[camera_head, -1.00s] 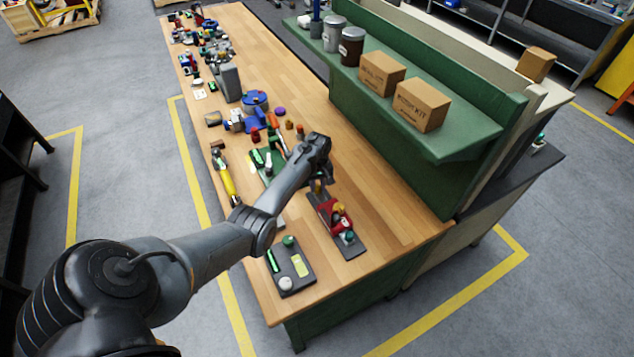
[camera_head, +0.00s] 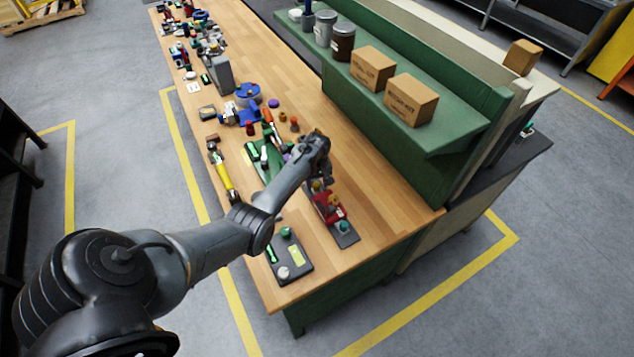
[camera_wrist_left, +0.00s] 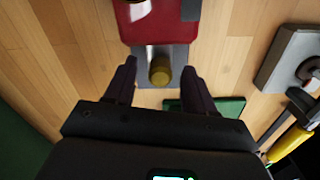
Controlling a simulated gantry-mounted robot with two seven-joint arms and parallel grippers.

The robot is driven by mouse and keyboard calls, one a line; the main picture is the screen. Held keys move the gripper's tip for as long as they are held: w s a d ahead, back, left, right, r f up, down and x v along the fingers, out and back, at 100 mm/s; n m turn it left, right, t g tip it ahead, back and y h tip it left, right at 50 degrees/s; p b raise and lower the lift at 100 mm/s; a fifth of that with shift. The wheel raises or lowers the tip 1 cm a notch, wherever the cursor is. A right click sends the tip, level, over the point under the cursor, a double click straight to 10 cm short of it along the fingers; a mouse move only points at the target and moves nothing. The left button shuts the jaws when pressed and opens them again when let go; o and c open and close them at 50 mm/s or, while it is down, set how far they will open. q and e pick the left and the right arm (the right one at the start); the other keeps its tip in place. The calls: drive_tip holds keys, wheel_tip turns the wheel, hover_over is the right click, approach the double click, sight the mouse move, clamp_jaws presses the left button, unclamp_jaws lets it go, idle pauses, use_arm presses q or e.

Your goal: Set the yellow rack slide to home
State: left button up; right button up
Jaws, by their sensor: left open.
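The red valve actuator (camera_head: 328,206) stands on a dark base plate near the front end of the wooden bench. In the left wrist view, its red body (camera_wrist_left: 158,22) is at the top. A yellow cylindrical knob (camera_wrist_left: 159,73) sits on a grey strip extending from the red body; I take it to be the rack slide. My left gripper (camera_head: 318,178) is above this end of the actuator. In the wrist view, its open fingers (camera_wrist_left: 159,70) lie on either side of the yellow knob, with visible gaps. My right gripper is not in view.
A dark panel (camera_head: 300,267) with green and white knobs is near the front edge. A yellow-handled tool (camera_head: 226,180) lies on the left. Several small parts crowd the bench's far end. A green shelf (camera_head: 440,135) with boxes runs along the right. Bare wood lies between.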

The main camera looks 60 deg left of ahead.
sight(317, 184)
use_arm(q)
wheel_tip(317, 184, up, 11)
drive_tip(key=shift+p, duration=0.3)
idle(0.4)
drive_tip(key=shift+s+d, duration=0.1)
drive_tip(key=s+d+r+m+t+p, duration=0.1)
drive_tip(key=s+d+r+m+p, duration=0.2)
drive_tip(key=s+d, duration=0.4)
drive_tip(key=s+d+r+m+t+p, duration=0.1)
drive_tip(key=s+d+r+m+p, duration=0.3)
drive_tip(key=d, duration=1.1)
drive_tip(key=s+d+r+m+t+p, duration=0.1)
drive_tip(key=s+d+r+m+p, duration=0.2)
drive_tip(key=s+d+r+m, duration=0.3)
drive_tip(key=s+d+m, duration=0.3)
drive_tip(key=s+d, duration=0.3)
drive_tip(key=shift+s+r+m+t+p, duration=0.2)
drive_tip(key=shift+s+m+t+p, duration=0.1)
drive_tip(key=shift+p, duration=0.1)
